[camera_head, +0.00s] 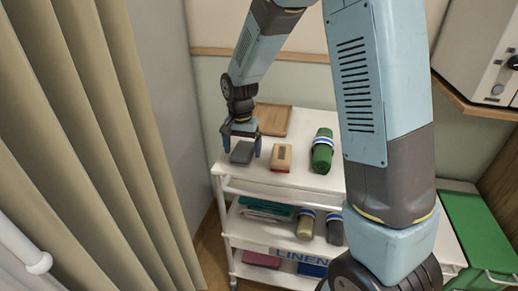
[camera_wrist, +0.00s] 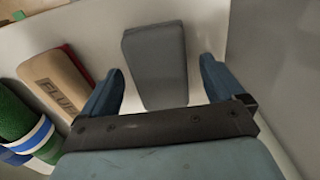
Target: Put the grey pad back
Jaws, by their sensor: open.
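The grey pad (camera_head: 242,153) lies flat on the white top shelf of the trolley, at its left side. My gripper (camera_head: 241,145) is above it with its fingers pointing down, one to each side of the pad in the picture. In the wrist view the grey pad (camera_wrist: 155,62) shows ahead of and between the open fingers of my gripper (camera_wrist: 160,92), with a gap to each finger. The palm edge hides what lies nearest the gripper. I cannot tell how high the fingertips are above the shelf.
A tan and red block (camera_head: 281,157) lies right of the pad, close to the right finger. A green roll (camera_head: 322,152) lies further right, and a wooden board (camera_head: 274,119) behind. The trolley's lower shelf (camera_head: 275,232) holds rolls and folded cloths. A curtain (camera_head: 95,130) hangs at left.

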